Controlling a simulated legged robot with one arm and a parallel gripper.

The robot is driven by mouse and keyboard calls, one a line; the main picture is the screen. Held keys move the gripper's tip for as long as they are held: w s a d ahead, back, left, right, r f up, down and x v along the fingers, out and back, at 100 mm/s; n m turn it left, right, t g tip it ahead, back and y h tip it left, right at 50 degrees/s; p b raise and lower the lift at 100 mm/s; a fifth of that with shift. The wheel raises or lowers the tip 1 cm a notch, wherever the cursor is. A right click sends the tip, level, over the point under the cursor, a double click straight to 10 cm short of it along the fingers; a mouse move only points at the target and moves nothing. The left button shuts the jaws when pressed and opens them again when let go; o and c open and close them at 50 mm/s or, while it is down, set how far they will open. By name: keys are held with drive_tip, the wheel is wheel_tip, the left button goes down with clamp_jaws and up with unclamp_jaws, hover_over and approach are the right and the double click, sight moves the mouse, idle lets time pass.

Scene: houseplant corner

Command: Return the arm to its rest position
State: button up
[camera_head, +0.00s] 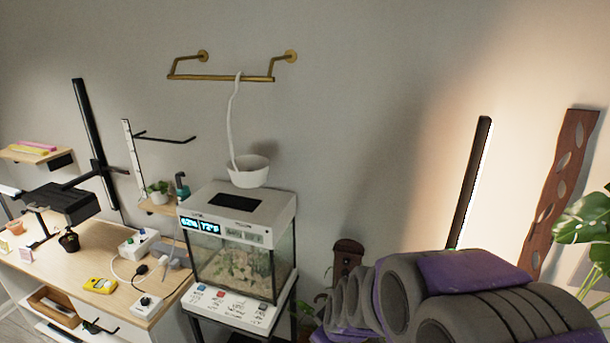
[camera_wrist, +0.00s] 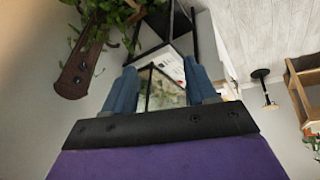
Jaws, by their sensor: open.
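My arm (camera_head: 470,290), in purple and grey, shows folded at the lower right of the head view. My gripper (camera_wrist: 160,80) shows in the wrist view with two blue fingers standing apart and nothing between them. Its fingertips are not visible in the head view. The wrist picture appears turned over, with the stand's legs and the pale floor towards the top.
A glass terrarium (camera_head: 243,265) with a digital display stands left of my arm. A white hanging pot (camera_head: 248,176) hangs above it from a brass rail (camera_head: 222,78). A wooden desk (camera_head: 130,290) is at left.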

drive_tip(key=s+d+r+m+g+h+b, duration=0.1)
drive_tip(key=s+d+r+m+g, duration=0.1)
drive_tip(key=s, duration=1.2)
drive_tip(key=s+d+r+m+g+h+b, duration=0.1)
drive_tip(key=s+d+m+g, duration=0.3)
drive_tip(key=s, duration=1.1)
drive_tip(key=d+r+m+b, duration=0.1)
drive_tip(key=d+m, duration=0.2)
drive_tip(key=shift+d, duration=0.2)
